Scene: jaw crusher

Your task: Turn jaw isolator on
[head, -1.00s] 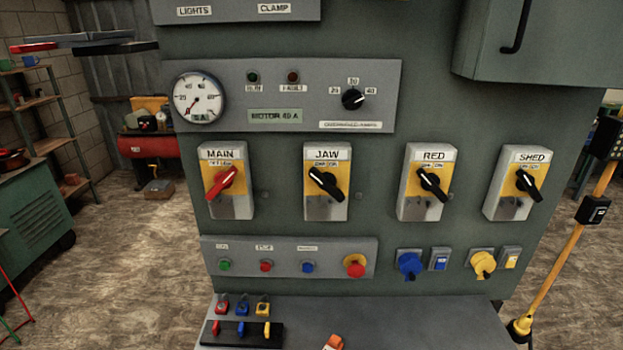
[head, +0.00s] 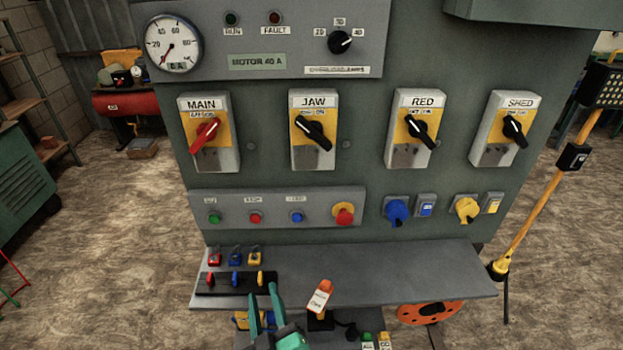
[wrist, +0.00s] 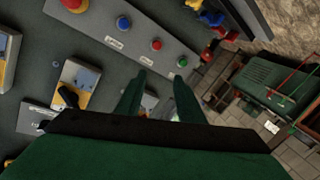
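The JAW isolator (head: 299,157) is a grey and yellow box with a black rotary handle (head: 313,132) on the panel. The handle slants from upper left to lower right. In the wrist view, the box with a black handle left of the fingers appears to be the JAW isolator (wrist: 82,76). My gripper (head: 263,294) is low in the head view, below and left of the JAW isolator and apart from it. In the wrist view my gripper (wrist: 159,84) has its two green fingers spread with nothing held between them. The handle's small legend is too small to read.
The MAIN isolator (head: 225,155) with a red handle is to the left; the RED (head: 401,157) and SHED (head: 491,155) isolators are to the right. A button strip (head: 325,217) runs below. A shelf (head: 400,275) juts out, with padlocks and an orange-topped tag (head: 320,299).

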